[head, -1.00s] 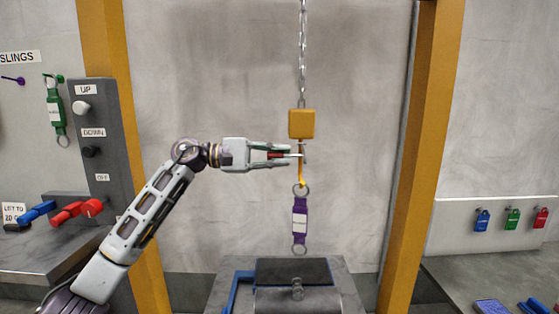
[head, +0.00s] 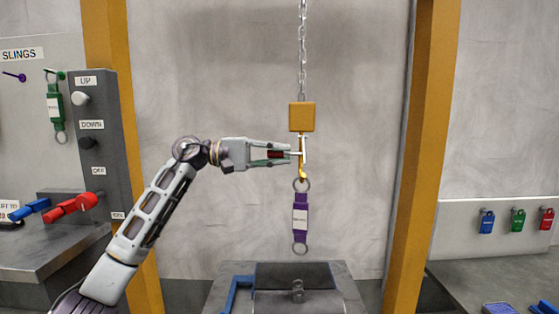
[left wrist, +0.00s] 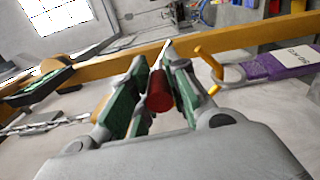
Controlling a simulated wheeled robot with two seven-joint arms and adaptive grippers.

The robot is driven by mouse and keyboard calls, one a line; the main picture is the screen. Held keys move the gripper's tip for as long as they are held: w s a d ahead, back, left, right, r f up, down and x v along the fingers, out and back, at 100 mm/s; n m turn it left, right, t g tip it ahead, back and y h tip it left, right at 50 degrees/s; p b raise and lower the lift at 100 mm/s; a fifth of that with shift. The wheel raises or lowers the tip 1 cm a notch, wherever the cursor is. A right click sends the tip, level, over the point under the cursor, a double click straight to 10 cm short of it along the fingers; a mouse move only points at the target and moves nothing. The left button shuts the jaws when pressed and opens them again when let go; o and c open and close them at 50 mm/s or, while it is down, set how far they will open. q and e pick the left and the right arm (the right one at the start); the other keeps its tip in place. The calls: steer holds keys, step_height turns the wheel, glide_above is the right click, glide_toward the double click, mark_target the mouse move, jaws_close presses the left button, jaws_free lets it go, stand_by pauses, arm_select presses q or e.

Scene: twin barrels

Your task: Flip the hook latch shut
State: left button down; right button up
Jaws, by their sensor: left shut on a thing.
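A yellow hook (head: 302,170) hangs under an orange-yellow block (head: 301,117). A pale latch bar (head: 304,150) stands nearly upright along the hook's opening, but I cannot tell whether it closes it. A red grip (left wrist: 159,92) juts from the latch side toward my left gripper. My left gripper (head: 285,154) reaches in from the left, level with the latch, and is shut on this red grip. A purple sling (head: 300,215) hangs by its ring from the hook. In the left wrist view the hook (left wrist: 208,62) and sling (left wrist: 280,64) are right of the fingers. My right gripper is out of view.
A chain (head: 302,45) holds the block from above. A dark-topped stand (head: 290,272) lies below the sling. Yellow posts (head: 422,150) rise either side. A grey button panel (head: 95,150) is at left, with colored padlocks (head: 517,220) at right.

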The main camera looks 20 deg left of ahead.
arm_select(q)
steer(key=shift+w+a+f+m+b, duration=0.2)
steer(key=shift+w+f+m+b, duration=0.15)
steer(key=shift+m+b, duration=0.5)
steer(key=shift+w+a+m+b, duration=0.1)
steer(key=shift+w+m+b, duration=0.2)
steer(key=shift+m, duration=0.25)
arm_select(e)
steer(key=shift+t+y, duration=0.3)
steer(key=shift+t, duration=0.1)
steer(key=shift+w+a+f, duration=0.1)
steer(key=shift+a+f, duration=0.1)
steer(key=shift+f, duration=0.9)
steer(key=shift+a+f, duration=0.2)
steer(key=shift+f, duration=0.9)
arm_select(q)
steer(key=c, duration=1.4)
jaws_free()
steer(key=shift+c, duration=0.2)
steer(key=shift+o, duration=0.6)
steer(key=shift+f, duration=0.1)
steer(key=v, duration=1.2)
